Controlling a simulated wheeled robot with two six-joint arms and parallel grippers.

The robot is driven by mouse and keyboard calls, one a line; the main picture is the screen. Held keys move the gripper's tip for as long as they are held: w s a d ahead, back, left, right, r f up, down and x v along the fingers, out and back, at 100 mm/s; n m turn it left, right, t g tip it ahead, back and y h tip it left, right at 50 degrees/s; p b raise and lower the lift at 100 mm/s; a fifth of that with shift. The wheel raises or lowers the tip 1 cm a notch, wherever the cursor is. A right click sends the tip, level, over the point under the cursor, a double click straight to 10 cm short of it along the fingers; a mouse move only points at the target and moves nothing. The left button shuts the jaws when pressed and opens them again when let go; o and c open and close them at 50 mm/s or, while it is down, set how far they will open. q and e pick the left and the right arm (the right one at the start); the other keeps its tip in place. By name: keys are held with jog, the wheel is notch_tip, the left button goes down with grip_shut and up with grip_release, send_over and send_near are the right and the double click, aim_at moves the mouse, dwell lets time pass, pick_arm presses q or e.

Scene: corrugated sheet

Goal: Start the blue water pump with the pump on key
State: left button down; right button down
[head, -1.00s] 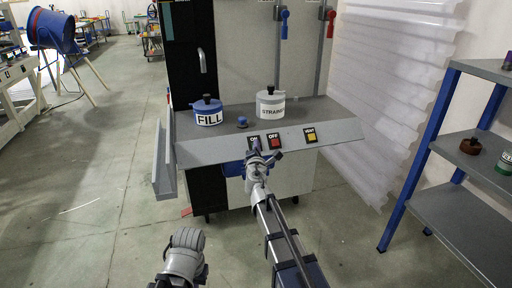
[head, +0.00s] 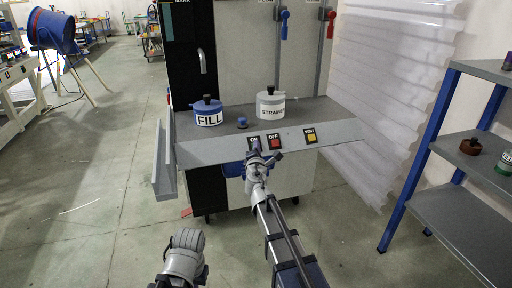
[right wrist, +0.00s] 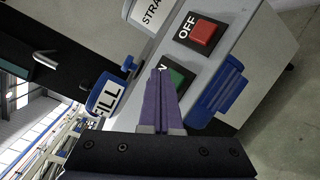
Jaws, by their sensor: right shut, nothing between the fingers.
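The ON key sits at the left of the key row on the sloped grey panel (head: 220,150). Its green face (right wrist: 177,77) shows in the right wrist view, partly hidden by my fingers; in the head view my gripper covers most of it. My right gripper (head: 256,150) is shut and empty, its purple fingers pointing at the ON key. In the right wrist view the fingertips (right wrist: 160,72) overlap the key's edge and label; I cannot tell if they touch. A blue part (right wrist: 218,95) is at the panel's lower front. My left gripper is out of view.
The red OFF key (head: 274,142) and a yellow key (head: 311,136) are to the right. Pots labelled FILL (head: 208,115) and STRAINER (head: 270,105) stand on the panel's ledge.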

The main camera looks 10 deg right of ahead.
jog(key=shift+w+f, duration=0.1)
dwell(0.6)
jog(key=shift+w+f+b, duration=0.2)
jog(key=shift+b, duration=0.1)
jog(key=shift+w+f+b, duration=0.3)
dwell(0.7)
jog(key=shift+r, duration=0.1)
dwell(0.3)
jog(key=shift+s+r+p, duration=0.5)
jog(key=shift+s+p, duration=0.05)
jog(key=shift+p, duration=0.05)
jog(key=s+r+p, duration=0.3)
jog(key=shift+s+r, duration=0.25)
jog(key=shift+s, duration=0.05)
dwell(0.3)
jog(key=shift+p, duration=0.3)
